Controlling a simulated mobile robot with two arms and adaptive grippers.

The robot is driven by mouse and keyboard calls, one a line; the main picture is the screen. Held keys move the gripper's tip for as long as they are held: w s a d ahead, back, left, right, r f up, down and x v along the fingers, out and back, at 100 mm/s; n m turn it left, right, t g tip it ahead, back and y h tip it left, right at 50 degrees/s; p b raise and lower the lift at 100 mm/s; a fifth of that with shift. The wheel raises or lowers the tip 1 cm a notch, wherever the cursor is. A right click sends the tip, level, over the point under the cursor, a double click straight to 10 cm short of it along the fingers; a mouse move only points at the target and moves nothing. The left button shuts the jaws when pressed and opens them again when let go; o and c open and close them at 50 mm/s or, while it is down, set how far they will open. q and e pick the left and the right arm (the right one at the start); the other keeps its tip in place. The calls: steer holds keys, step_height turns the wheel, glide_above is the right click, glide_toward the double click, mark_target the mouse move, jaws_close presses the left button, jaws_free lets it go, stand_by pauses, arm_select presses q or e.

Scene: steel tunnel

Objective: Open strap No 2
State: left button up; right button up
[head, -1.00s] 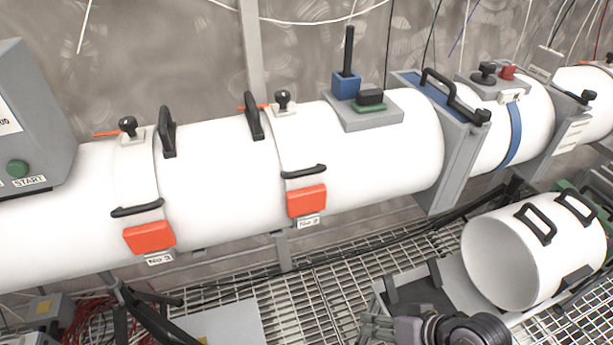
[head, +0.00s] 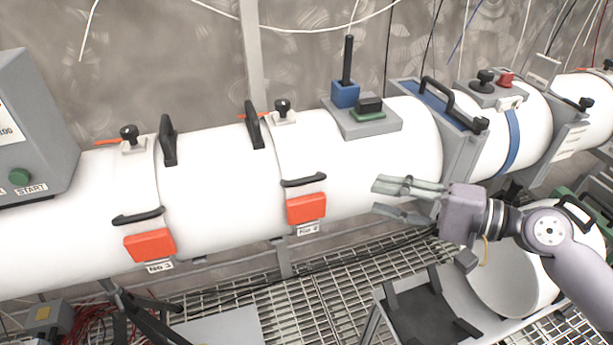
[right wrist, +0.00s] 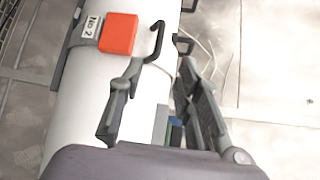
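Strap No 2 (head: 300,158) is a white band around the white pipe in the head view. It has a red-orange latch block (head: 306,208), a black handle (head: 303,181) just above it, and a "No 2" label (head: 308,229) below. In the right wrist view the red latch (right wrist: 118,33), the label (right wrist: 91,26) and the black handle (right wrist: 157,42) show beyond my fingers. My right gripper (head: 376,197) is open and empty, to the right of the latch and apart from it, with its fingers pointing left. My left gripper is not in view.
Strap No 3 (head: 140,205) with its own red latch is further left on the pipe. A plate with blue and green blocks (head: 368,124) sits on top of the pipe. A loose white pipe section (head: 505,275) lies below right. Metal grating (head: 300,305) forms the floor.

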mark_target(310, 182)
steer(key=p+x, duration=0.5)
steer(key=x, duration=0.9)
steer(key=shift+w+a+r, duration=0.1)
steer(key=shift+a+r, duration=0.05)
steer(key=shift+a, duration=0.2)
steer(key=shift+w+a+f, duration=0.15)
steer(key=shift+a+f, duration=0.05)
steer(key=shift+a, duration=0.15)
jaws_close()
